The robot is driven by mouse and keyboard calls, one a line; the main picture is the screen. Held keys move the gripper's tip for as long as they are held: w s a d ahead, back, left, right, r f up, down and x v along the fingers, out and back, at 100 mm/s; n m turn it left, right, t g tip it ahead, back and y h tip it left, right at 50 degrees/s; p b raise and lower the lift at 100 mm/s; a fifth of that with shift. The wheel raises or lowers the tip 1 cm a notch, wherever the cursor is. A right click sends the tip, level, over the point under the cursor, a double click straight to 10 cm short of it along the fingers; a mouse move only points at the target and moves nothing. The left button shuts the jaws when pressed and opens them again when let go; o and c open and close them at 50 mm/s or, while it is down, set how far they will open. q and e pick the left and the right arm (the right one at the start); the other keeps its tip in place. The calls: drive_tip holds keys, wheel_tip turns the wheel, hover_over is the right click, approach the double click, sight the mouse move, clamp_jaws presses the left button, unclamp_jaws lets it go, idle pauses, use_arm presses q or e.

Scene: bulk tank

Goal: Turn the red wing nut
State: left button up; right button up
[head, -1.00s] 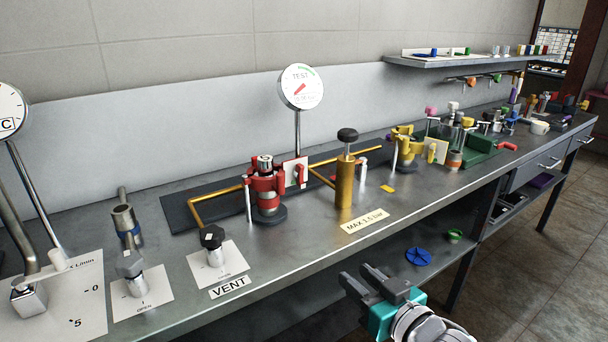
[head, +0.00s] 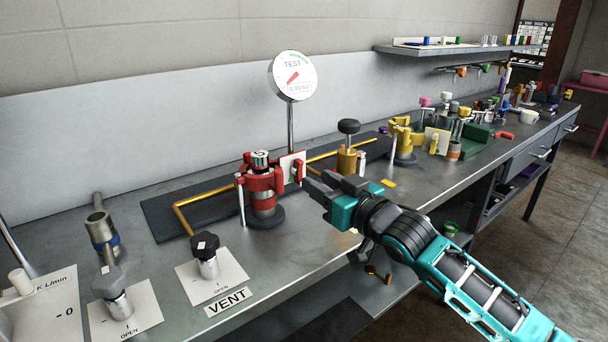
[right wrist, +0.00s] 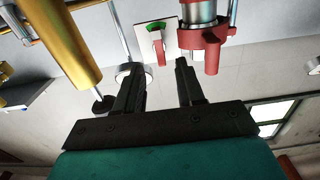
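The red clamp (head: 263,181) stands upright around a silver cylinder on the bench, left of my right gripper. At its right side, a small red winged part (head: 299,170), which looks like the wing nut, sits before a white card. In the right wrist view, the red part (right wrist: 158,47) lies against the card with a green arc, ahead of the gap between my fingers. My right gripper (head: 315,182) is open and empty, close to the red part; no contact shows. It also shows in the right wrist view (right wrist: 160,75). My left gripper is out of view.
A gold cylinder with a black knob (head: 348,140) stands right of the clamp, partly behind my gripper. The TEST gauge (head: 294,76) rises behind. A black-knobbed VENT valve (head: 207,258) is in front left. A yellow clamp (head: 402,138) stands farther right.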

sight(302, 171)
drive_tip(key=shift+b+x, duration=0.3)
drive_tip(key=shift+x, duration=2.65)
drive_tip(key=shift+c, duration=0.3)
clamp_jaws()
